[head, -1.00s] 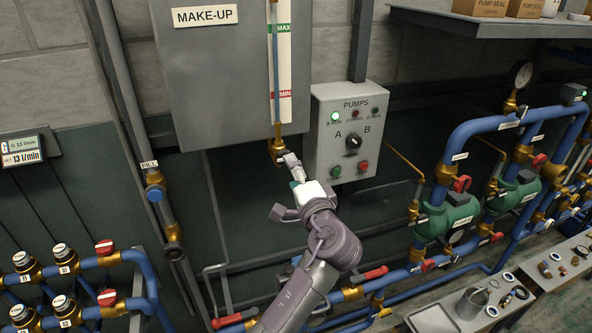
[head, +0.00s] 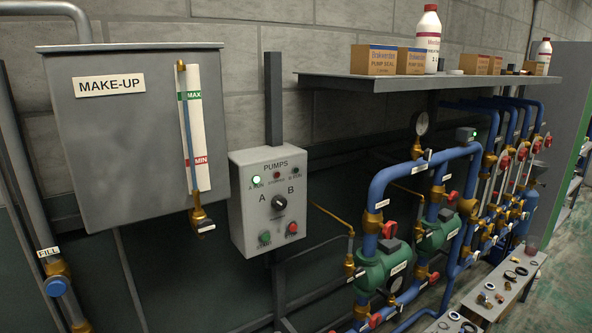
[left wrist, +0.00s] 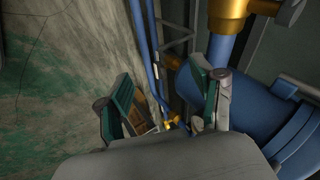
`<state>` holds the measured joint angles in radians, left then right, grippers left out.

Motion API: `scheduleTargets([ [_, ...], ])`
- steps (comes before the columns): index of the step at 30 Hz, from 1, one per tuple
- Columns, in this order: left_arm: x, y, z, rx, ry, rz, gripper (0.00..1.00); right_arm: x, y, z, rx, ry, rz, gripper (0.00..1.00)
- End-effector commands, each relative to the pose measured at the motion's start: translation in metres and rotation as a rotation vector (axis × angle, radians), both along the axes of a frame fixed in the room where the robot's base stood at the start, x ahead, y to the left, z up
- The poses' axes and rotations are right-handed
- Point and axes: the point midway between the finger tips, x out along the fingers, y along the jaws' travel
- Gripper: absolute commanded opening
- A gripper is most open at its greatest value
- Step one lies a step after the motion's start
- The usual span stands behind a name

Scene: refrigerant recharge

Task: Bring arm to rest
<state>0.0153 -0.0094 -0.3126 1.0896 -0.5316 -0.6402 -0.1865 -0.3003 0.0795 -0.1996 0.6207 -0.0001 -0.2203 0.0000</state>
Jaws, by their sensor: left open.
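My left gripper (left wrist: 172,112) shows in the left wrist view with its two fingers spread apart and nothing between them. Beyond the fingers are blue pipes, a brass fitting (left wrist: 230,14) and the stained floor. Neither arm shows in the head view now. The make-up tank (head: 140,140) hangs on the wall, with a sight gauge (head: 198,130) and a brass valve (head: 200,222) below it. The pump panel (head: 270,200) has its A lamp lit green. My right gripper is in neither view.
Blue pipes with green pumps (head: 382,270) run along the wall at right. A shelf (head: 330,84) above holds boxes and a bottle (head: 427,38). A low bench (head: 490,300) with small parts stands at lower right. Large blue equipment (left wrist: 265,110) is close beside my left gripper.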

Motion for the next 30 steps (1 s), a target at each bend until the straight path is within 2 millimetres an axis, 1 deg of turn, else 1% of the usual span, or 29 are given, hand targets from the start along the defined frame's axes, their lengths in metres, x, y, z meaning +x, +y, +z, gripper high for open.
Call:
scheduleTargets([
  [1,-0.032,0.006,-0.034,-0.037,0.056,0.028,0.67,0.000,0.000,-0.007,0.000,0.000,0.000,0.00],
  [2,-0.049,0.009,-0.050,-0.061,0.084,0.047,0.67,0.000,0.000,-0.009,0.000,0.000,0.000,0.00],
  [3,-0.073,0.012,-0.070,-0.094,0.120,0.075,0.67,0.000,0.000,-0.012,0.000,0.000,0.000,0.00],
  [5,-0.109,0.018,-0.098,-0.141,0.172,0.124,0.67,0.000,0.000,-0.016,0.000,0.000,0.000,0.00],
  [6,-0.134,0.022,-0.115,-0.172,0.205,0.159,0.67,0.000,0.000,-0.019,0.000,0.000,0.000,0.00],
  [8,-0.173,0.030,-0.139,-0.212,0.255,0.218,0.67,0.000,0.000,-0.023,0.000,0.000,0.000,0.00],
  [9,-0.200,0.035,-0.153,-0.238,0.285,0.261,0.67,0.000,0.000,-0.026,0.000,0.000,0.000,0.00],
  [11,-0.239,0.042,-0.171,-0.271,0.326,0.326,0.67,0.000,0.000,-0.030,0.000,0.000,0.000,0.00],
  [12,-0.264,0.047,-0.181,-0.291,0.350,0.370,0.67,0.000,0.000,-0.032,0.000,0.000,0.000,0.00],
  [15,-0.316,0.060,-0.199,-0.325,0.394,0.470,0.67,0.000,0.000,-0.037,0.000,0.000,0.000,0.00],
  [16,-0.329,0.063,-0.202,-0.332,0.406,0.496,0.67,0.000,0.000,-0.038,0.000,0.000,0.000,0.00],
  [18,-0.353,0.068,-0.208,-0.345,0.422,0.545,0.67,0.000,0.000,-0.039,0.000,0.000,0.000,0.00],
  [21,-0.373,0.073,-0.211,-0.355,0.435,0.588,0.67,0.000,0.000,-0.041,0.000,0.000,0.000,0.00],
  [23,-0.378,0.075,-0.212,-0.357,0.438,0.599,0.67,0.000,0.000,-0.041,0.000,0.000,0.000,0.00],
  [30,-0.378,0.075,-0.212,-0.357,0.438,0.599,0.67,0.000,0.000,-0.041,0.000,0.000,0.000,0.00],
])
